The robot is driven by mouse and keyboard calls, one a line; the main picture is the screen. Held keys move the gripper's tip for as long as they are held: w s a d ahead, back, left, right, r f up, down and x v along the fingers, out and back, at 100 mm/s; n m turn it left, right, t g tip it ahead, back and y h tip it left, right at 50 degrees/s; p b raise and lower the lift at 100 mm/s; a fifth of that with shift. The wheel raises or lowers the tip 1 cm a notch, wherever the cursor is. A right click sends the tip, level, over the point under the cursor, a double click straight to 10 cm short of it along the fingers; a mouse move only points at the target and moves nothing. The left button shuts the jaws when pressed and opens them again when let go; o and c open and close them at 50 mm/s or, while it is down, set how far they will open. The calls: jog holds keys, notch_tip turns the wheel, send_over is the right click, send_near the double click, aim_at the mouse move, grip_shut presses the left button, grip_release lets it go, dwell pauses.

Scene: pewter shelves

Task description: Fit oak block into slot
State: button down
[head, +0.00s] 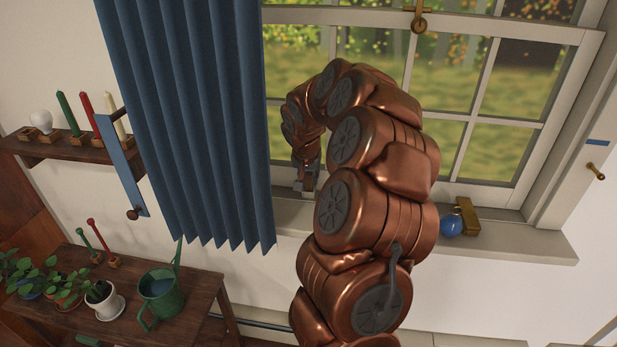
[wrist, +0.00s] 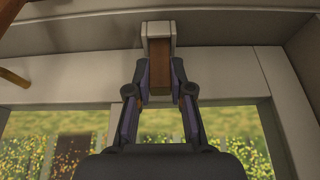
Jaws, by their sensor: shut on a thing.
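My gripper (wrist: 160,76) is shut on a brown oak block (wrist: 159,62), with one finger on each side of it in the wrist view. A pale bracket with a slot (wrist: 158,29) borders the block's upper end and sides in that view. I cannot tell how deep the block sits in it. In the head view my gripper (head: 306,178) is small, at the window's lower edge just right of the curtain. My arm hides much of that area, and the block cannot be made out there.
A blue curtain (head: 190,110) hangs close left of my gripper. The window sill (head: 520,240) bears a blue ball (head: 452,225) and a brass piece (head: 467,214) to the right. A bench (head: 200,300) with a green watering can (head: 160,295) and plants stands lower left.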

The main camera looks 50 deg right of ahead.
jog(key=c, duration=1)
grip_release()
jog(key=shift+f, duration=0.1)
jog(key=shift+c, duration=0.2)
jog(key=shift+r+p, duration=0.3)
jog(key=shift+p, duration=0.05)
jog(key=b+v, duration=0.2)
jog(key=v, duration=0.9)
jog(key=shift+a+r+b, duration=0.2)
jog(key=shift+r+b, duration=0.1)
jog(key=shift+s, duration=0.15)
